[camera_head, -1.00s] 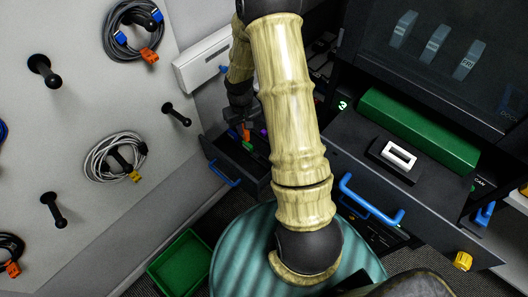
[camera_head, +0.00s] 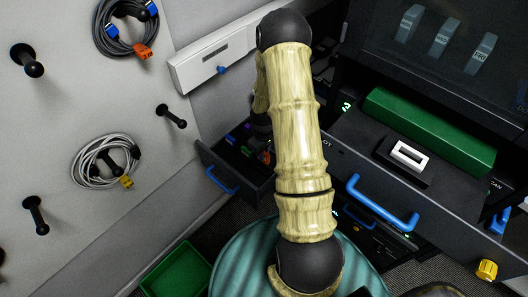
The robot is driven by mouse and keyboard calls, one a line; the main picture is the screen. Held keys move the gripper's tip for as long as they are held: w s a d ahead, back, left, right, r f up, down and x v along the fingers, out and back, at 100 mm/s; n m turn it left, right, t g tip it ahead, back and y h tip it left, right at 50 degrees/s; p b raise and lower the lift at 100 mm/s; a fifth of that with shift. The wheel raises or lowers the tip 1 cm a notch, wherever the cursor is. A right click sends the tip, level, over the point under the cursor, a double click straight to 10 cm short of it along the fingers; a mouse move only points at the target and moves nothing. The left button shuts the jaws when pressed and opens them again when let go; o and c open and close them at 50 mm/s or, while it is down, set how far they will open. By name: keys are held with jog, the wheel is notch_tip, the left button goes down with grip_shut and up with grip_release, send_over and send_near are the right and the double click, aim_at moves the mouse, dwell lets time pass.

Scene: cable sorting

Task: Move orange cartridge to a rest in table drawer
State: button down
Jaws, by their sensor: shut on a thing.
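The table drawer (camera_head: 219,181) is pulled open at the centre left, a dark drawer with a blue handle and several small coloured pieces inside. My gripper (camera_head: 265,144) hangs low over the drawer's right side, mostly hidden behind my own pale arm. It is shut on a small orange piece, which I take to be the orange cartridge (camera_head: 268,157). Only a sliver of it shows beside my arm. Whether it touches the drawer floor or a rest, I cannot tell.
A second drawer (camera_head: 345,150) stands open at right, with a blue handle, a long green block (camera_head: 428,130) and a white-framed piece (camera_head: 409,154). A green bin (camera_head: 177,272) stands on the floor at lower left. Cables hang from pegs on the left board (camera_head: 60,110).

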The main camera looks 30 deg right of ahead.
jog(key=shift+f+b, duration=1.25)
jog(key=shift+f, duration=0.55)
dwell(0.6)
jog(key=shift+f+b, duration=0.55)
jog(key=shift+f, duration=0.9)
dwell(1.7)
jog(key=c, duration=0.8)
grip_release()
jog(key=shift+r+p, duration=2.75)
jog(key=shift+r, duration=0.8)
